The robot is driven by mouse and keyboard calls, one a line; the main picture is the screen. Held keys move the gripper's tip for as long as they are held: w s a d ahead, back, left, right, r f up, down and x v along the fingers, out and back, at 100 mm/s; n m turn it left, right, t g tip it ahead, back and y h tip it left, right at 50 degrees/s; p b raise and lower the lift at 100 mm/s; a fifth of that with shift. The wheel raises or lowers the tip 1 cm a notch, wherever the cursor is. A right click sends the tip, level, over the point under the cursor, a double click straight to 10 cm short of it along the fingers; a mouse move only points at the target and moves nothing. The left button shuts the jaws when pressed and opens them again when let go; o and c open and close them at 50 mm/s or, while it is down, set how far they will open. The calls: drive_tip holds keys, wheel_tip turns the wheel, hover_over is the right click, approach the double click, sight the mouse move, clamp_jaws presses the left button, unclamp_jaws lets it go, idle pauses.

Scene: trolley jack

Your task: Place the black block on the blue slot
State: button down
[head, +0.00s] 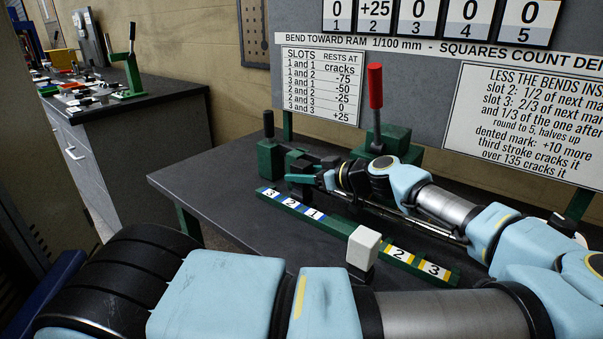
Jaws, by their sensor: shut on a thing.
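A green strip (335,230) lies along the table with numbered plates. Its blue-marked slots 3, 2 and 1 (291,204) are on the left, and yellow-marked 2 and 3 (415,260) are on the right. My gripper (303,180) is just behind the blue-marked end, beside a green fixture. It is shut on a dark piece that looks like the black block (300,190); the fingers and wrist partly hide it. I cannot tell whether the block touches the strip. A white-topped block (363,247) stands at the strip's middle, hiding the plate there.
A green fixture with a black handle (268,125) stands behind the strip's left end. A red-handled lever (376,88) rises behind my wrist. Signs hang on a grey back panel (395,55). The table's left part (215,180) is clear. A cluttered bench (150,110) stands far left.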

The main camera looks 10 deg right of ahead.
drive_tip(key=shift+f, duration=0.1)
drive_tip(key=shift+c, duration=1.4)
unclamp_jaws()
drive_tip(key=shift+s+d, duration=0.1)
drive_tip(key=b+v, duration=0.2)
drive_tip(key=v, duration=0.9)
drive_tip(key=shift+s+d+r+b, duration=0.2)
drive_tip(key=shift+s+r+b, duration=0.1)
